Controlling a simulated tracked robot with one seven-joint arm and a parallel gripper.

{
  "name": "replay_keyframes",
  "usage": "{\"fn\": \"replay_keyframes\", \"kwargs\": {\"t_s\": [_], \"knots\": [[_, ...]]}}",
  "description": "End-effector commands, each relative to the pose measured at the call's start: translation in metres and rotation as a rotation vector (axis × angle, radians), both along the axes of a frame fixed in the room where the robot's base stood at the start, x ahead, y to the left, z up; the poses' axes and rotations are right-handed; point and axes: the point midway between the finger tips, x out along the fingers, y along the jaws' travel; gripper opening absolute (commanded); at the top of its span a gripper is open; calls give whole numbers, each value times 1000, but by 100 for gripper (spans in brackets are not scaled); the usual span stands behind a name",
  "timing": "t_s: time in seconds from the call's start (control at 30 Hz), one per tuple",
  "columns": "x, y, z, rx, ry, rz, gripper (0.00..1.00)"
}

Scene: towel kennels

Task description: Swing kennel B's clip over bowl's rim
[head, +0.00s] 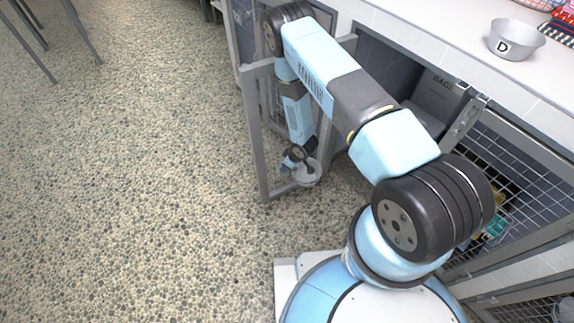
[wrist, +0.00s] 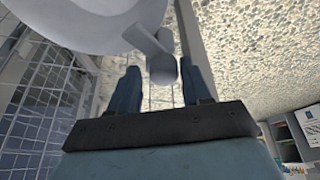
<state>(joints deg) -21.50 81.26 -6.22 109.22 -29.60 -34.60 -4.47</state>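A pale grey bowl (head: 311,174) sits low at the open mesh kennel door (head: 257,130) in the head view; it fills the upper left of the wrist view (wrist: 75,22). The clip (wrist: 163,70), a grey lever with a rounded knob, is beside the bowl's rim in the wrist view. My gripper (wrist: 160,66) is open, with one finger on each side of the knob. Narrow gaps show between the knob and both fingers. In the head view my gripper (head: 298,157) is beside the bowl, small and partly unclear. No letter B is readable.
A bowl marked D (head: 515,42) stands on the white counter (head: 420,28), beside folded towels (head: 560,25). Kennel mesh (wrist: 40,95) is close on the left in the wrist view.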

Motion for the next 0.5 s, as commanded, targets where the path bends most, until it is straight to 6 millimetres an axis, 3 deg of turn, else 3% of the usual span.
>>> {"fn": "replay_keyframes", "kwargs": {"t_s": [0.1,0.37,0.5], "knots": [[-1,1,0,1,1,2,58],[-2,2,1,3,2,2,58],[-4,-1,11,4,2,2,58]]}}
